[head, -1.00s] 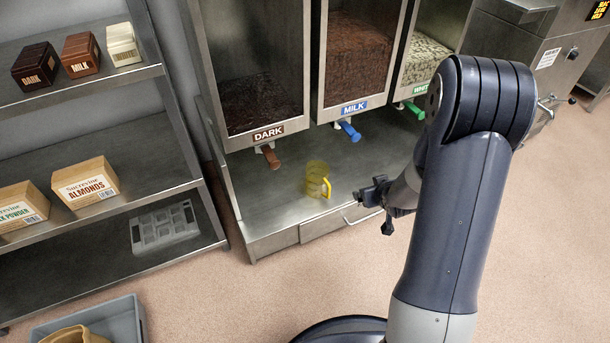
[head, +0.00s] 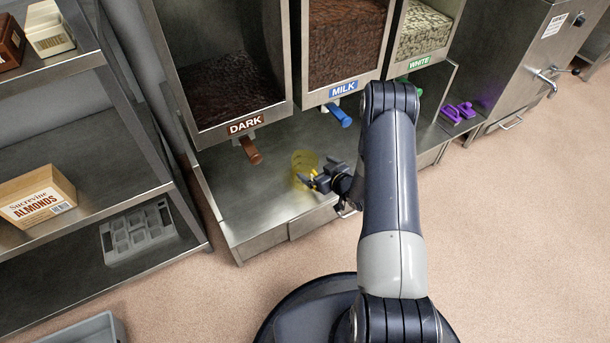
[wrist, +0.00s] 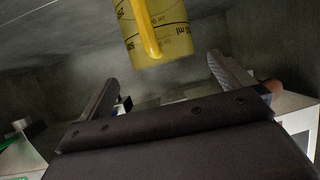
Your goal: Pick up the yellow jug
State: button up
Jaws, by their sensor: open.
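The yellow jug (head: 302,160) is see-through and stands on the metal counter below the dispensers, between the DARK and MILK taps. In the wrist view the jug (wrist: 170,30) shows at the top, with its handle (wrist: 146,30) facing me and dark volume marks on its wall; its upper part is cut off. My gripper (head: 312,180) is at the jug's handle side in the head view and hides part of it. In the wrist view my gripper (wrist: 165,72) has its fingers spread apart, with the jug beyond and between them; nothing is gripped.
Dispensers labelled DARK (head: 232,85), MILK (head: 345,45) and WHITE (head: 428,30) stand behind the counter (head: 240,195), their taps hanging over it. A shelf with an almonds box (head: 38,197) and a grey mould (head: 140,232) is at left. Purple items (head: 457,111) lie at right.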

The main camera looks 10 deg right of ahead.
aim_at(298, 157)
jog(key=b+x, duration=0.2)
jog(key=x, duration=0.5)
jog(key=shift+a+r+b, duration=0.1)
jog(key=shift+a+b, duration=0.1)
jog(key=shift+b, duration=0.1)
jog(key=shift+c, duration=0.4)
jog(key=c, duration=1.1)
